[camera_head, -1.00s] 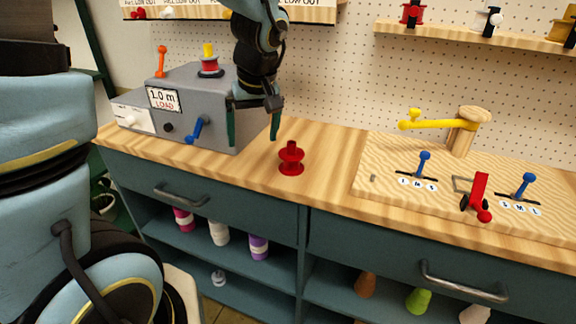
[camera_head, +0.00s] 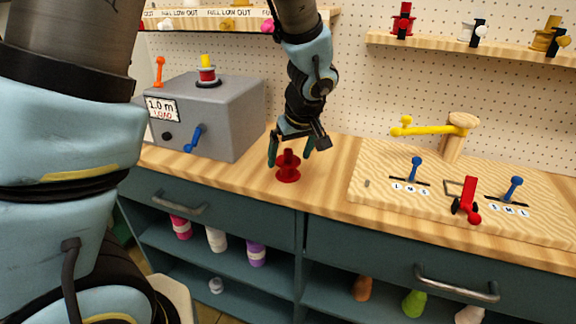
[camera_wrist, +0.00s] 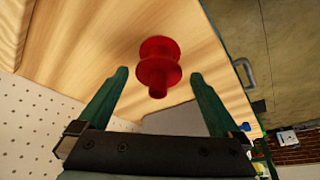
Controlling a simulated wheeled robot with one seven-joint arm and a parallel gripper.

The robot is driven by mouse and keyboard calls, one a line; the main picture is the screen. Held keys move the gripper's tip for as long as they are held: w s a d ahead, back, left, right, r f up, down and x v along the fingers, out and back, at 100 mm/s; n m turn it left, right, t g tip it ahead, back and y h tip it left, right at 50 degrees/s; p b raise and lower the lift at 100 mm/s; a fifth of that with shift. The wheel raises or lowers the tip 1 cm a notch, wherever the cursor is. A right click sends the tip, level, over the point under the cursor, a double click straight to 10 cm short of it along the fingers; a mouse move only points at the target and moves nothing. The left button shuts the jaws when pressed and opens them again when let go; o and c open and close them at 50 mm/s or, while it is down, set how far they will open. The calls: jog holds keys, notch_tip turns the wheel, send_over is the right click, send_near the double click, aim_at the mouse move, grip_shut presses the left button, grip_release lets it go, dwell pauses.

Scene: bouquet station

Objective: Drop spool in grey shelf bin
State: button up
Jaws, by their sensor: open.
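A red spool (camera_head: 288,168) stands upright on the wooden counter, right of the grey machine. My gripper (camera_head: 289,158) is open and empty, its fingers above and to either side of the spool's top. In the wrist view the same red spool (camera_wrist: 158,66) shows just beyond and between the open fingertips (camera_wrist: 158,80); I cannot tell if a finger touches it. A grey bin on a shelf cannot be made out in these frames.
The grey machine (camera_head: 222,110) with blue and orange levers stands left. A wooden board (camera_head: 385,170) with levers is at right. Shelves under the counter (camera_head: 330,200) hold several cones, and a small grey-white object (camera_head: 216,286) on the lower shelf. Wall shelves hold spools.

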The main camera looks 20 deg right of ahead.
aim_at(289, 161)
jog(key=shift+p+x, duration=0.55)
jog(key=shift+x, duration=1.6)
jog(key=shift+d, duration=0.1)
jog(key=shift+c, duration=0.2)
jog(key=shift+r, duration=0.1)
jog(key=c, duration=1.4)
